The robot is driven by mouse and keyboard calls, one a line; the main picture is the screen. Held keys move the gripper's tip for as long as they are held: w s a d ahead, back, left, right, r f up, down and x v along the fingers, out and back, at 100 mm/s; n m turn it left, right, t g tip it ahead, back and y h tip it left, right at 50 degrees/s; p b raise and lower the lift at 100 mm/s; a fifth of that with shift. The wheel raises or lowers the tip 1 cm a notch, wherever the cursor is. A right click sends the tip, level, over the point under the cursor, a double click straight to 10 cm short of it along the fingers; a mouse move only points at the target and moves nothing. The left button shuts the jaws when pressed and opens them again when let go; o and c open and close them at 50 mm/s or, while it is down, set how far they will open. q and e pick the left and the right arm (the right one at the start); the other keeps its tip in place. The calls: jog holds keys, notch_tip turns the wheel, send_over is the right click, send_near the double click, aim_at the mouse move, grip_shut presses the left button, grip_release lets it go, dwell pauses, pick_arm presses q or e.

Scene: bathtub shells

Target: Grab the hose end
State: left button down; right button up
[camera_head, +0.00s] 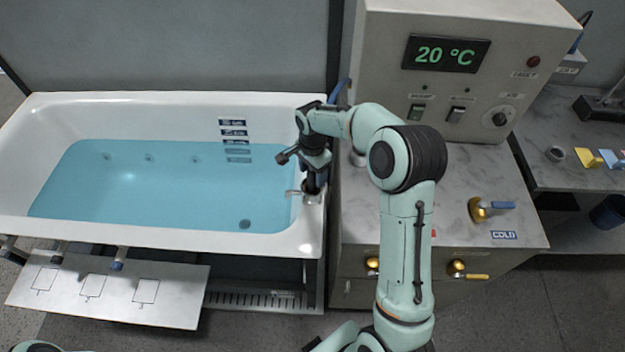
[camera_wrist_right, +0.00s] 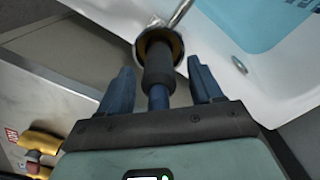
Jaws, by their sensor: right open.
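The hose end shows in the right wrist view as a dark sleeve (camera_wrist_right: 158,66) with a blue hose (camera_wrist_right: 158,97) running from it toward the palm. Its far end meets a brass-coloured ring (camera_wrist_right: 176,44) by the tub rim. My right gripper (camera_wrist_right: 160,72) is open, with one blue finger on each side of the sleeve and visible gaps between. In the head view the right gripper (camera_head: 313,190) points down at the tub's right rim and hides most of the hose end. My left gripper is out of view.
The white bathtub (camera_head: 170,104) holds blue water. A metal spout (camera_head: 294,193) is close to the right gripper. A control box (camera_head: 450,80) reading 20 °C stands on the marble counter (camera_head: 460,170).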

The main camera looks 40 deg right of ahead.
jog(key=shift+f, duration=0.2)
grip_shut()
jog(key=shift+r, duration=0.1)
